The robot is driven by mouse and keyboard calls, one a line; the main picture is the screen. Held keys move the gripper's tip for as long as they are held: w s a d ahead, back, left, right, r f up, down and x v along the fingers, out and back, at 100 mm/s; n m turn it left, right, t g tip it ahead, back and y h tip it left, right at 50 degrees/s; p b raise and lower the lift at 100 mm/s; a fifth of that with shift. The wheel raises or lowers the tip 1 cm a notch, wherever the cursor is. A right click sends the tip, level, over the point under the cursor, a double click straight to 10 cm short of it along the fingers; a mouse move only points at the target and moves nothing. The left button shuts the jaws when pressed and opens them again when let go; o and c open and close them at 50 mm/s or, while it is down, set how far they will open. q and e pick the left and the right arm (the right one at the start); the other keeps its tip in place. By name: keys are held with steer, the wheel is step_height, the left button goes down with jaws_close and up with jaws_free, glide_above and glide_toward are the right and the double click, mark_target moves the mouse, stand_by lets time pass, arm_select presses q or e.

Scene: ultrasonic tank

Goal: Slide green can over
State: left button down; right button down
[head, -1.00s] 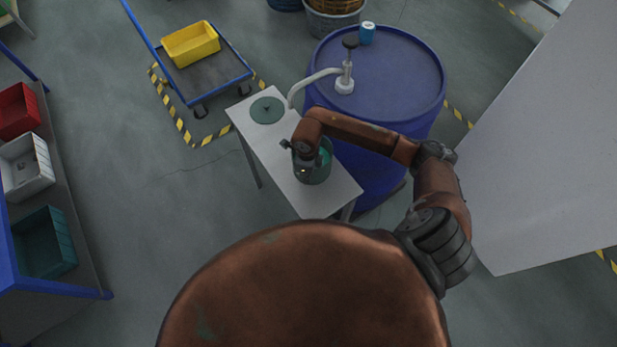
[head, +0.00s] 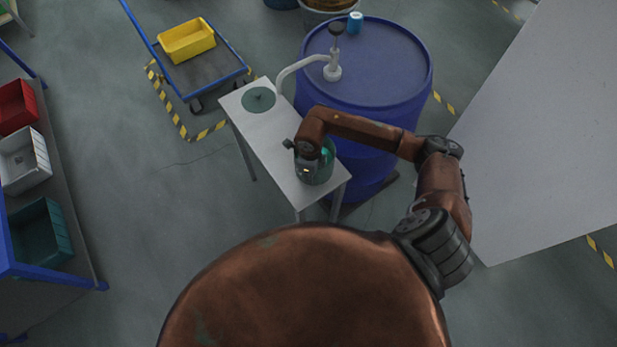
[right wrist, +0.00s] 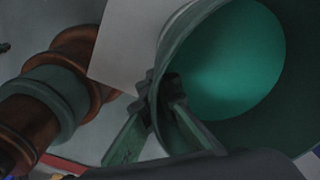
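The green can (head: 325,168) stands upright on the near end of the white table (head: 262,128), partly hidden by my right arm. Its open top and green inside also show large in the right wrist view (right wrist: 235,60). My right gripper (head: 306,171) is at the can's left rim. In the right wrist view its fingers (right wrist: 162,92) pinch the can wall, one inside and one outside. A flat green disc (head: 258,99) with a small knob lies at the table's far end. My left gripper is not in view.
A blue drum (head: 385,75) with a hand pump (head: 333,68) stands right of the table, its spout reaching over the table edge. A small blue can (head: 355,22) is on the drum. A trolley carries a yellow bin (head: 187,40). The table between disc and can is clear.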

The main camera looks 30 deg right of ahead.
steer(key=c, duration=2.1)
jaws_free()
steer(key=shift+r, duration=0.15)
step_height(320, 180, up, 12)
steer(key=shift+f, duration=0.1)
